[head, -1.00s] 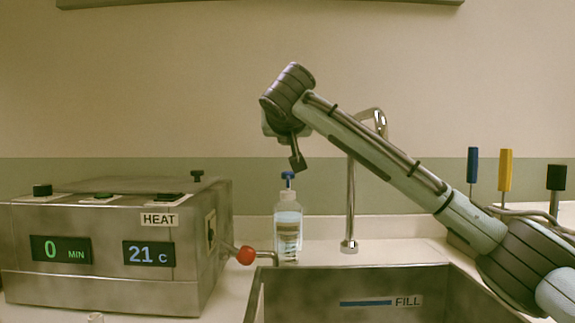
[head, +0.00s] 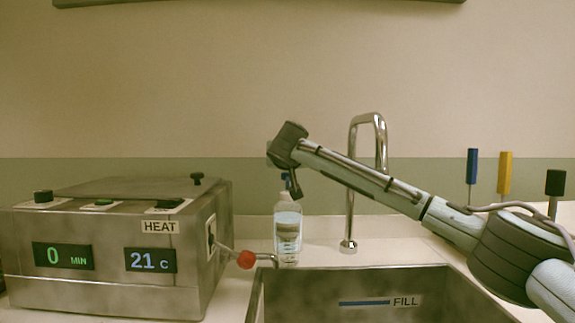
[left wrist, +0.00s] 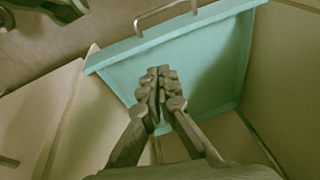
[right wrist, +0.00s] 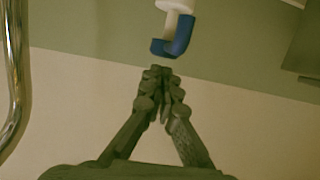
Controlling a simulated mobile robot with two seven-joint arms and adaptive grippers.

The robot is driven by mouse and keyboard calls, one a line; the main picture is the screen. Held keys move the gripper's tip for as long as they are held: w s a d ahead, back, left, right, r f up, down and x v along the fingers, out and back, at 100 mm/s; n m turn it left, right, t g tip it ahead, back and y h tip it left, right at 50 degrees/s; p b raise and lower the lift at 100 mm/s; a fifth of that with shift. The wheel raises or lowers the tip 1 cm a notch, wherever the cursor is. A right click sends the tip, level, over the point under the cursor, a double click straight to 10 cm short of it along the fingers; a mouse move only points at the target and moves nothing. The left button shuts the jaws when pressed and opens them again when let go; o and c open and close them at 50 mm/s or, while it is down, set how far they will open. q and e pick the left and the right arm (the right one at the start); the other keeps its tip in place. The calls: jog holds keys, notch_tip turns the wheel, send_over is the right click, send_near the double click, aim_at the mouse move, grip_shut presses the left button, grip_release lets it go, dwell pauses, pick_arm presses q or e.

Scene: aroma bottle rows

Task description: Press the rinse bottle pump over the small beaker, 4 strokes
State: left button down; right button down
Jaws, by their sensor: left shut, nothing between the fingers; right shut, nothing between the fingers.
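The rinse bottle (head: 288,232) is clear with a banded label and stands upright behind the sink's left end. Its blue pump head (head: 286,177) is partly covered by my right gripper (head: 294,190), which is shut and empty. In the right wrist view, the blue nozzle (right wrist: 176,38) on its white stem lies just beyond my shut fingertips (right wrist: 160,72); I cannot tell whether they touch. My left gripper (left wrist: 157,78) is shut and empty over a teal panel, and is out of the head view. I cannot make out a small beaker in any view.
A metal heater box (head: 110,250) with a red-knobbed lever (head: 246,259) stands left of the bottle. The sink (head: 330,285) lies in front. A chrome faucet (head: 351,215) rises right of the bottle. Blue, yellow and black handles (head: 505,172) stand at right.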

jog(key=shift+f, duration=0.35)
